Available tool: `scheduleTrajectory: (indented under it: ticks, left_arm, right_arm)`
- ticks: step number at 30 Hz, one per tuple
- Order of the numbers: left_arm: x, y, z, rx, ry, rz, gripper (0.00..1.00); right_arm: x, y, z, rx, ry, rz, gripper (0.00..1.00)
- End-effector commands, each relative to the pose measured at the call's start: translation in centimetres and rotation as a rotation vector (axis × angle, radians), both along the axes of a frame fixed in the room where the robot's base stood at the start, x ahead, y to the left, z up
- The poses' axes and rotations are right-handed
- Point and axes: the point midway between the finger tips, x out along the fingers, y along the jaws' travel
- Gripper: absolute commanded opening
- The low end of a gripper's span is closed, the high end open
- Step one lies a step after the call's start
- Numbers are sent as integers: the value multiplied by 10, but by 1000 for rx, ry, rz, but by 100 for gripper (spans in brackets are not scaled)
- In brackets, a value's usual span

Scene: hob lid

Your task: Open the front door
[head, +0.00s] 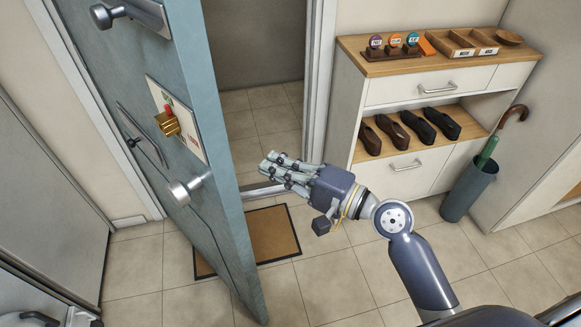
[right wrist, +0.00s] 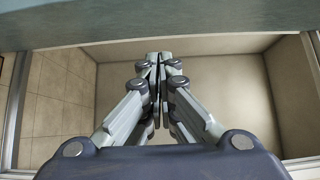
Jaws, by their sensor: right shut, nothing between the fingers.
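The front door (head: 220,190) is a blue-grey panel standing ajar at the left of the head view, with the doorway showing to its right. In the right wrist view, the shut fingers (right wrist: 158,58) point toward a blue-grey band across the top. I cannot tell whether they touch the door. My left gripper does not show.
Tiled floor shows beyond the doorway (head: 262,118). A brown mat (head: 272,232) lies partly behind the door. A white shoe cabinet (head: 400,92) with several shoes stands right of the doorway, beside an umbrella stand (head: 468,193). The floor in front of the cabinet is clear.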

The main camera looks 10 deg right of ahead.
Motion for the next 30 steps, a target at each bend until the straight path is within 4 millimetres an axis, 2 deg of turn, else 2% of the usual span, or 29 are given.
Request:
scheduleTrajectory:
  ticks: [3,6,12,30]
  left_arm:
    - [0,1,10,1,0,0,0]
    - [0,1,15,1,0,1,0]
    - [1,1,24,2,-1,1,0]
    - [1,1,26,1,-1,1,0]
  right_arm:
    - [20,19,4,4,0,0,0]
    - [30,33,3,3,1,1,0]
    - [12,56,1,1,3,-1,0]
    - [8,64,-1,-1,1,-1,0]
